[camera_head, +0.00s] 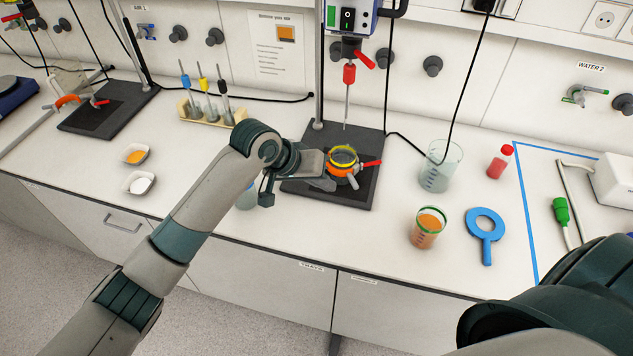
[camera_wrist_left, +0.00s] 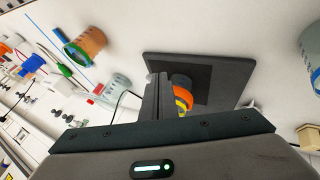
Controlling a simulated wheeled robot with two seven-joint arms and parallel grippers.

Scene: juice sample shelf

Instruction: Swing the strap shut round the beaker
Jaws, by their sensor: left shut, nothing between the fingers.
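A small beaker with a yellow rim (camera_head: 342,152) stands on the dark stand base (camera_head: 322,195). An orange strap (camera_head: 340,170) shows around its lower side, with a red-tipped lever (camera_head: 371,163) to the right. I cannot tell whether the strap is closed all round. My left gripper (camera_head: 318,170) is shut and empty, with its fingers close to the left of the beaker; contact is unclear. In the left wrist view, the strap (camera_wrist_left: 184,90) shows orange and yellow just right of the shut fingers, which partly hide it. My right gripper is out of view.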

